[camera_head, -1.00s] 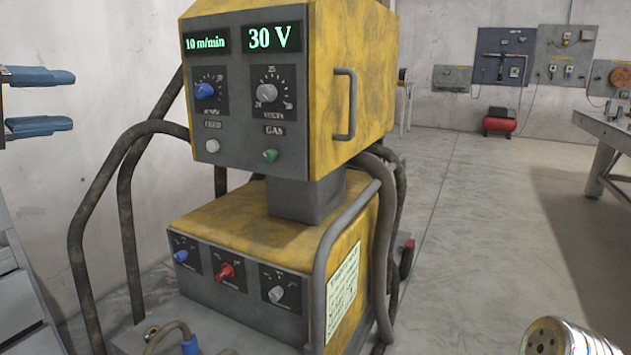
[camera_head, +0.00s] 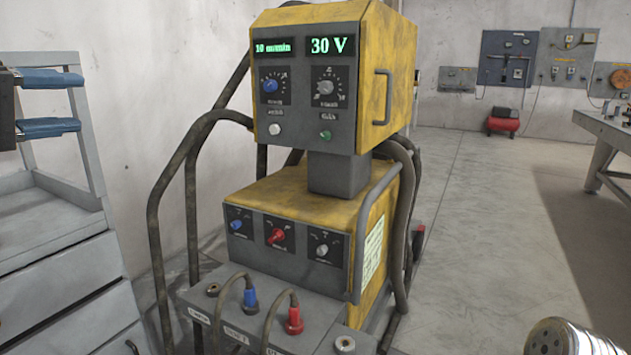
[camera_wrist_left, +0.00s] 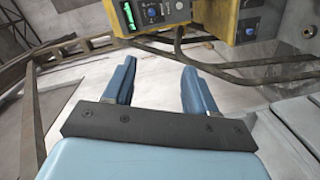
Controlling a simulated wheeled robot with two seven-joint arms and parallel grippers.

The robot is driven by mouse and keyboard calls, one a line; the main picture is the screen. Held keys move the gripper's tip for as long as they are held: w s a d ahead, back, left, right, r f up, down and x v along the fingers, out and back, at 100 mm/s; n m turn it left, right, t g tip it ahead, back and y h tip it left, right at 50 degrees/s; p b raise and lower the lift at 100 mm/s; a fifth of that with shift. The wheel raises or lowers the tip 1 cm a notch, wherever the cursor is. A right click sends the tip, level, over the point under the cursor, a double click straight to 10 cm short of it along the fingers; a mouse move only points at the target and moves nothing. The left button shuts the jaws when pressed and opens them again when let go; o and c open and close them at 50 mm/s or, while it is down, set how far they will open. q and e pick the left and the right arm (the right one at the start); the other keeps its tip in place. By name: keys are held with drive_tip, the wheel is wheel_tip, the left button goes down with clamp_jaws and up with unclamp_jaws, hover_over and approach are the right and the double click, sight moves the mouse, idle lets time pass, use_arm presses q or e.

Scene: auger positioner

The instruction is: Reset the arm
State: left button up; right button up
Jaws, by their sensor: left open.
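My left gripper (camera_head: 80,102) is at the left edge of the head view, its two blue fingers apart, one above the other, with nothing between them. In the left wrist view the same blue fingers (camera_wrist_left: 158,88) stand wide apart and empty. The gripper appears above and in front of a grey drawer cabinet (camera_head: 75,295) in the head view; I see no contact. Most of my left arm is out of view. My right gripper is not in view.
A yellow welding machine (camera_head: 285,205) with tube rails (camera_head: 158,245) and cable plugs stands in the middle. It also shows in the left wrist view (camera_wrist_left: 170,12). A workbench (camera_head: 607,128) and a red compressor (camera_head: 503,121) are at the right. Floor between is clear.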

use_arm(q)
drive_tip(key=w+d+f+n+g+y, duration=0.1)
drive_tip(key=w+f+g, duration=0.1)
drive_tip(key=w+f, duration=0.7)
drive_tip(key=w+d+f+g+y, duration=0.1)
drive_tip(key=w+f+g, duration=0.1)
drive_tip(key=w+f, duration=0.75)
drive_tip(key=d+f+m+g+y+p, duration=0.15)
drive_tip(key=d+f, duration=0.25)
drive_tip(key=f, duration=1.1)
drive_tip(key=d+f+g, duration=0.3)
drive_tip(key=f, duration=1.2)
drive_tip(key=s+d+f+m+g, duration=0.15)
drive_tip(key=s+d+f, duration=0.25)
drive_tip(key=f, duration=0.5)
drive_tip(key=s+d+f+m+g, duration=0.15)
drive_tip(key=s+d+f, duration=0.25)
drive_tip(key=f, duration=0.5)
drive_tip(key=s+d+f+m+g, duration=0.1)
drive_tip(key=s+d+f, duration=0.2)
drive_tip(key=s, duration=0.3)
drive_tip(key=s+d+f+m+g+p, duration=0.1)
drive_tip(key=s+d+f, duration=0.2)
drive_tip(key=s, duration=0.4)
drive_tip(key=s+d+f+m+g, duration=0.1)
drive_tip(key=s+d+f, duration=0.2)
drive_tip(key=s+f, duration=0.2)
drive_tip(key=shift+s+d+m+h, duration=0.3)
drive_tip(key=shift+s+m+h, duration=0.05)
drive_tip(key=shift+s, duration=0.45)
